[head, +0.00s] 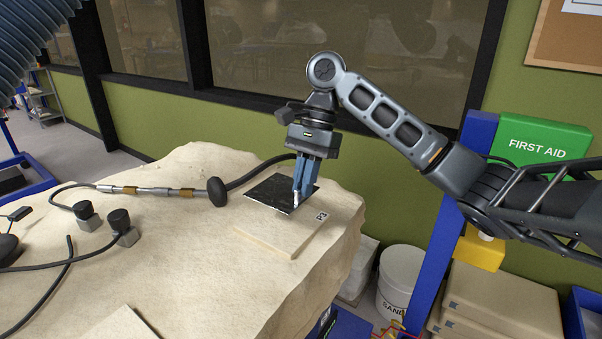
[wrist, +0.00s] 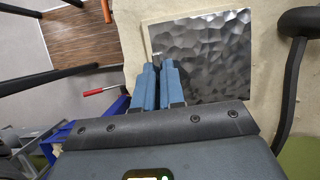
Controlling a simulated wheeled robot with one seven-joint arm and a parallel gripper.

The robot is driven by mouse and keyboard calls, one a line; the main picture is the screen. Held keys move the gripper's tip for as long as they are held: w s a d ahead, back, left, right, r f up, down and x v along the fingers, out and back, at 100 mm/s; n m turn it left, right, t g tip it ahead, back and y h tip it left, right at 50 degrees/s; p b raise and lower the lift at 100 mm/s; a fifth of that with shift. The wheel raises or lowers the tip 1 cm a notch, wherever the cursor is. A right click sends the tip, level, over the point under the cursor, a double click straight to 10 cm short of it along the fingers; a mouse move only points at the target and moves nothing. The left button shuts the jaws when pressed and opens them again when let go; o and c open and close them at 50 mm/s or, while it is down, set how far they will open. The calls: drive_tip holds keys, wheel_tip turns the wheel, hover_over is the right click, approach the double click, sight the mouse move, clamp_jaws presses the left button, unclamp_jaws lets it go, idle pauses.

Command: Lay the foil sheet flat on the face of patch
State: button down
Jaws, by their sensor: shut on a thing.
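The foil sheet (head: 268,193) is a dark, thin square in the head view. In the wrist view it (wrist: 208,58) is grey, shiny and dimpled. My gripper (head: 298,197) points down with its blue fingers shut at the sheet's near right edge; in the wrist view its tips (wrist: 157,66) meet the sheet's corner area, at a small metallic piece. The patch, a pale square slab marked P3 (head: 287,234), lies on the rock. The sheet covers its far part, while its near part is bare. I cannot tell whether the sheet touches the slab.
The pale rock (head: 190,250) fills the middle. A pen-like tool (head: 150,190) with a cable and round black knob lies left of the patch. Small cabled blocks (head: 122,226) stand farther left. A white bucket (head: 398,280) stands below the rock's right edge.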

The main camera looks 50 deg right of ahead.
sight(304, 201)
wheel_tip(304, 201, down, 3)
drive_tip(key=shift+r+b, duration=0.15)
drive_tip(key=shift+b, duration=0.3)
wheel_tip(304, 201, down, 2)
drive_tip(key=b, duration=0.3)
drive_tip(key=shift+f, duration=1.15)
drive_tip(key=shift+a+f+p, duration=0.1)
drive_tip(key=shift+f+p, duration=0.05)
drive_tip(key=shift+p, duration=0.35)
drive_tip(key=c, duration=1.1)
unclamp_jaws()
drive_tip(key=shift+c, duration=0.2)
drive_tip(key=v, duration=0.7)
drive_tip(key=shift+r, duration=0.35)
